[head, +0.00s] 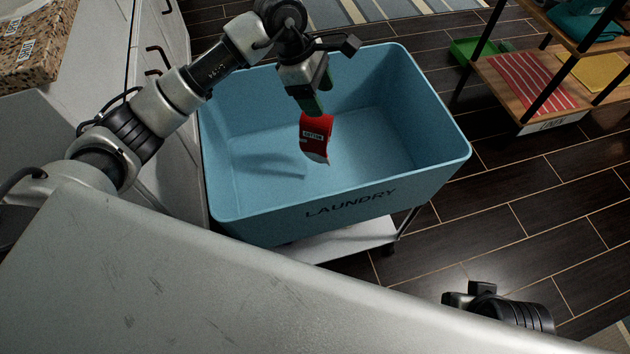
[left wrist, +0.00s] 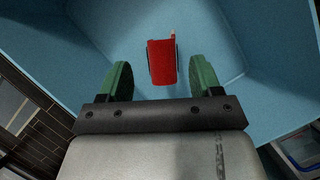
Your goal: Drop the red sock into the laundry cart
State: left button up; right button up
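The laundry cart (head: 350,197) is a light blue open bin marked LAUNDRY, in the middle of the head view. My left gripper (head: 312,98) is over its inside and points down. The left wrist view shows its two green fingers (left wrist: 161,82) spread apart. The red sock (head: 316,128), with a pale label, is just below the fingertips in the head view. In the left wrist view the sock (left wrist: 162,62) is between and beyond the fingers, with a gap on both sides. Part of my right wrist shows at the lower right; its fingers are hidden.
A white cabinet (head: 158,45) stands left of the cart. A wooden shelf (head: 525,85) with folded cloths and a green tray (head: 480,50) is at the upper right. Dark tiled floor (head: 540,210) is clear right of the cart.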

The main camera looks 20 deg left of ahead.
pick_arm(q)
jog(key=shift+o, duration=0.7)
jog(key=s+d+r+p, duration=0.2)
jog(key=s+d+r, duration=0.1)
jog(key=d+r, duration=0.8)
jog(key=shift+d, duration=0.15)
pick_arm(e)
jog(key=shift+w+r, duration=0.25)
jog(key=shift+w, duration=0.1)
jog(key=shift+r, duration=0.1)
